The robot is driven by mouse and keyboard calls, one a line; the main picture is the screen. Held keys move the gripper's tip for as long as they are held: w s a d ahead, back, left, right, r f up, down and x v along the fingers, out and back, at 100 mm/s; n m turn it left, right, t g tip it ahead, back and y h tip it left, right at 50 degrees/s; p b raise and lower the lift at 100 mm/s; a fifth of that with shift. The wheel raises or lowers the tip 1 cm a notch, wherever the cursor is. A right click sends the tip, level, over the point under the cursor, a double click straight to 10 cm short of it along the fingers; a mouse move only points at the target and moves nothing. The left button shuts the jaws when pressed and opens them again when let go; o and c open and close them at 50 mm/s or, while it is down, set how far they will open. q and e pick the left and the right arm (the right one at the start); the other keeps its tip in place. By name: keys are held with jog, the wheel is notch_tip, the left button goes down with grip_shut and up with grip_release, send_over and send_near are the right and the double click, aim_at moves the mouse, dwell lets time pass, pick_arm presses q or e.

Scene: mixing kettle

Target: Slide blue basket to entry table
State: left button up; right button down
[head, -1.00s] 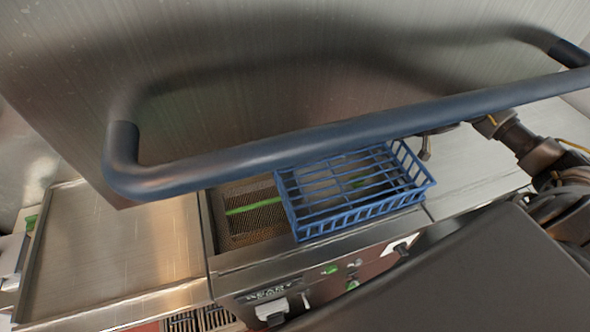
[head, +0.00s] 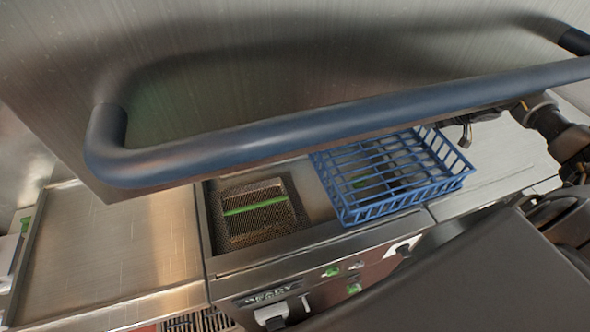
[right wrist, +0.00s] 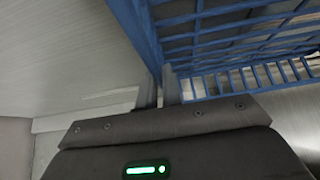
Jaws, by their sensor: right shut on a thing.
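The blue basket (head: 388,178) is an open wire-like rack lying across the steel dishwasher bed and reaching onto the right-hand table in the head view. It also shows in the right wrist view (right wrist: 225,40), filling the upper right. My right gripper (head: 466,131) is shut on the basket's far right corner edge; in the right wrist view its fingers (right wrist: 160,92) close around the blue edge. The steel table on the right (head: 515,160) has a bare surface next to the basket. My left gripper is not in view.
A large blue handle bar (head: 330,125) on the steel hood spans above the basket. A mesh strainer with a green strip (head: 255,211) sits in the machine bed left of the basket. An empty steel table (head: 115,245) lies at left. Controls (head: 330,271) line the front.

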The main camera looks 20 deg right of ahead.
jog(key=d+b, duration=0.1)
jog(key=d, duration=0.2)
jog(key=d+b, duration=0.1)
jog(key=d, duration=0.2)
jog(key=d+b, duration=0.1)
jog(key=d, duration=0.1)
jog(key=shift+s+d+r+b, duration=0.1)
jog(key=shift+s+d+b, duration=0.2)
jog(key=shift+s+d, duration=0.2)
jog(key=shift+d, duration=0.35)
jog(key=c, duration=1.5)
grip_release()
jog(key=shift+a, duration=0.1)
jog(key=shift+o, duration=0.7)
jog(key=shift+s, duration=0.1)
jog(key=o, duration=0.3)
jog(key=shift+o, duration=0.2)
